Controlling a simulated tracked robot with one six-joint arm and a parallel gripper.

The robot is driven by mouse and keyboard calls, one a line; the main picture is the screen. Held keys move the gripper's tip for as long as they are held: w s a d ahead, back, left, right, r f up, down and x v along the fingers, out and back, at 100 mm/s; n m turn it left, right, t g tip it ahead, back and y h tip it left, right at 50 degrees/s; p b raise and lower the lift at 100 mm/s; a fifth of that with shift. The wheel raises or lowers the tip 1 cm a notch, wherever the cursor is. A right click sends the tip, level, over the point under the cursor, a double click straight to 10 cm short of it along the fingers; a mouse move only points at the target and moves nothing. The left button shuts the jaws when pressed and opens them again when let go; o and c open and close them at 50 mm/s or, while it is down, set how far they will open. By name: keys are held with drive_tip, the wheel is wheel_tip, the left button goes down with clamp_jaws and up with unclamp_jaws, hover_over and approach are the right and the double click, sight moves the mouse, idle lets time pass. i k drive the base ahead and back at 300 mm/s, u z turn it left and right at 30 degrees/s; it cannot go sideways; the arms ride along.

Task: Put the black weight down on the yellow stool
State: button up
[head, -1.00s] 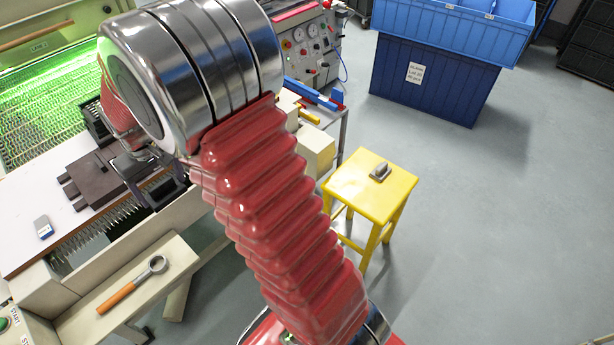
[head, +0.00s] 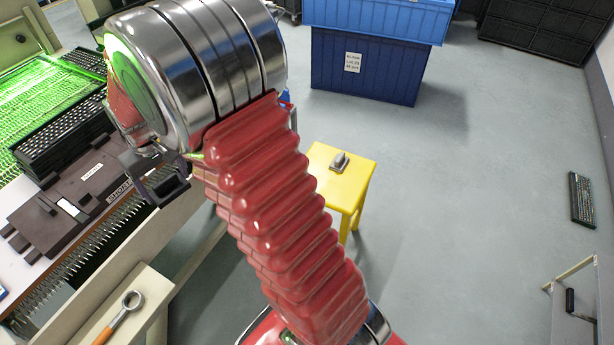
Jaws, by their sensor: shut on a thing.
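The yellow stool (head: 345,186) stands on the grey floor near the middle of the head view, to the right of my red arm. A small grey metal object sits on its seat (head: 340,161). My gripper (head: 165,188) is at the left, over the front edge of the machine bench and well apart from the stool. It is shut on a dark thing, which I take to be the black weight; the jaws and arm hide most of its shape.
Blue crates (head: 365,75) stand behind the stool. Floor right of the stool is clear.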

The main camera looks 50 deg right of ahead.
sight(325, 185)
drive_tip(key=z, duration=0.15)
drive_tip(key=i, duration=0.3)
drive_tip(key=z, duration=2.55)
drive_tip(key=k, duration=0.4)
drive_tip(key=z, duration=0.05)
